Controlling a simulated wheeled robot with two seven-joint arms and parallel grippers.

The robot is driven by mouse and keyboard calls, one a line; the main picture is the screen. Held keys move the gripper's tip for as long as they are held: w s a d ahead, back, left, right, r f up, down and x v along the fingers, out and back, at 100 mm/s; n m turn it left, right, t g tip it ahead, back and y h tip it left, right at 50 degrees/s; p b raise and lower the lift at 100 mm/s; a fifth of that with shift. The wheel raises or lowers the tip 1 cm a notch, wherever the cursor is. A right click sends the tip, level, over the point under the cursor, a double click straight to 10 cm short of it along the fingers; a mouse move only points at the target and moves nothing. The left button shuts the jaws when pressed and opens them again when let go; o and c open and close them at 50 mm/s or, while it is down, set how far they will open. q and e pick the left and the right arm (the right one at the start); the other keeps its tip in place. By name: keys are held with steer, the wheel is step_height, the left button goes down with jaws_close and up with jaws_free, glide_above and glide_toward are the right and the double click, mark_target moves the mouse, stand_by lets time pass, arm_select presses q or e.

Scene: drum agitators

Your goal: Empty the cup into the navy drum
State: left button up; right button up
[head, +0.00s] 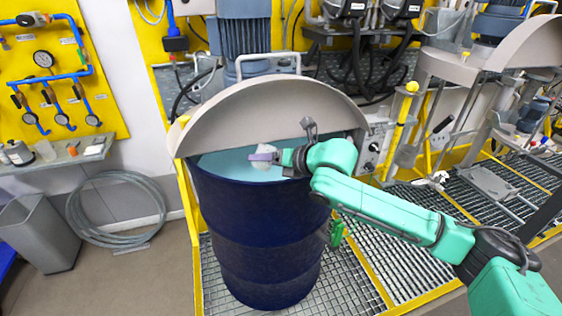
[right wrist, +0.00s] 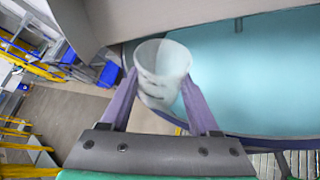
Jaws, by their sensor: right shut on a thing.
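The navy drum (head: 262,240) stands upright in the middle of the head view, under a raised half-round grey lid, with pale blue liquid (head: 225,165) inside. My right gripper (head: 262,156) reaches in from the right over the drum's open top, below the lid's edge. It is shut on the whitish cup (right wrist: 162,85), which sits between the purple fingers in the right wrist view. The cup's rim is visible there, beside the drum's opening and its blue liquid (right wrist: 245,75). Its contents and exact tilt are hard to tell. My left gripper is not in view.
The grey lid (head: 270,112) arches closely above the gripper. A motor (head: 245,40) stands behind it. A yellow-edged grating (head: 350,280) lies under the drum. A grey bin (head: 38,232) and coiled hose (head: 115,210) are at left. A green part (head: 336,233) shows at the drum's right side.

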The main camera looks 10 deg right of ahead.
steer(key=shift+s+a+f+n, duration=0.35)
steer(key=shift+a+f+n, duration=0.05)
steer(key=shift+f, duration=0.15)
steer(key=shift+s+a+r+n+t+h+p, duration=0.15)
steer(key=shift+r+h+p, duration=0.1)
steer(key=shift+r, duration=0.15)
steer(key=shift+s+a+r+n+t+h+p, duration=0.1)
steer(key=shift+a+r+n+t+h, duration=0.05)
steer(key=shift+r+h, duration=0.15)
steer(key=a+n+h, duration=0.1)
steer(key=s+a+f+n+t, duration=0.1)
steer(key=n, duration=0.1)
steer(key=shift+s+a+f+t+h+b, duration=0.1)
steer(key=shift+a+f+t+h+b, duration=0.1)
steer(key=shift+t+h+b, duration=0.15)
